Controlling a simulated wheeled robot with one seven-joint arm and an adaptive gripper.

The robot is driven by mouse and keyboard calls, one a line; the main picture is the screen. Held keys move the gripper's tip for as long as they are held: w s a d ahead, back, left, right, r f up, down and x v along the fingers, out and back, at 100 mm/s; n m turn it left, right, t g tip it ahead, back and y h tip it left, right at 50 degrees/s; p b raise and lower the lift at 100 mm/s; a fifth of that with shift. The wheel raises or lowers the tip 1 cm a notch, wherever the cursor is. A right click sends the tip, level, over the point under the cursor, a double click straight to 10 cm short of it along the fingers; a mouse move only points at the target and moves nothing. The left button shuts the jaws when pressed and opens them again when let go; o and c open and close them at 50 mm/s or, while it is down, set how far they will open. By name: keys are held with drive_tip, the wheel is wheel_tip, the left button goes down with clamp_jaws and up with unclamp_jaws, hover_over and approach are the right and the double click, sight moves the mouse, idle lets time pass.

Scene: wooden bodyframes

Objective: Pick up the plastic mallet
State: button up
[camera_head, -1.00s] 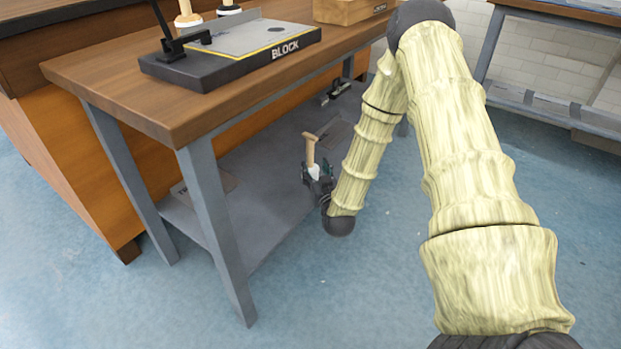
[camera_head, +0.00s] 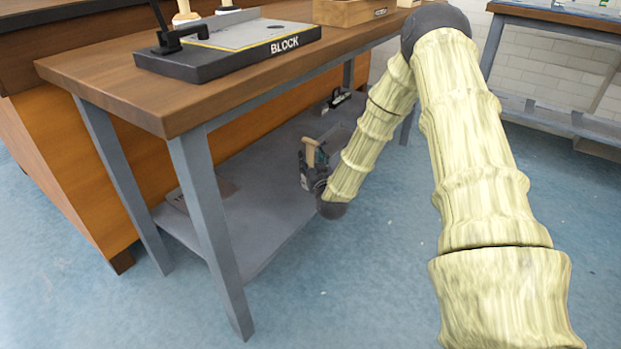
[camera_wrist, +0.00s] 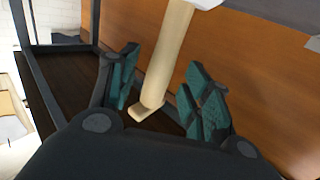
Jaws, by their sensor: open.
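The plastic mallet shows in the wrist view as a pale wooden handle (camera_wrist: 166,55) with a white head cut off at the top edge. My gripper (camera_wrist: 164,88) is open, with one teal-padded finger on each side of the handle's lower end. I see gaps between the handle and the pads; how deep the handle lies between them is unclear. In the head view the handle (camera_head: 310,152) stands by my gripper (camera_head: 315,168), over the workbench's lower shelf. The mallet's head is not clearly visible there.
The workbench top (camera_head: 120,95) overhangs the grey lower shelf (camera_head: 255,215). A grey front leg (camera_head: 212,220) stands left of my arm. A flat plate (camera_head: 205,190) and a dark tool (camera_head: 336,98) lie on the shelf. A black block tool (camera_head: 230,48) sits on top. Blue floor is clear in front.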

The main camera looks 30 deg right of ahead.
drive_tip(key=shift+b+x, duration=0.55)
drive_tip(key=shift+x, duration=0.85)
clamp_jaws()
drive_tip(key=shift+r, duration=0.1)
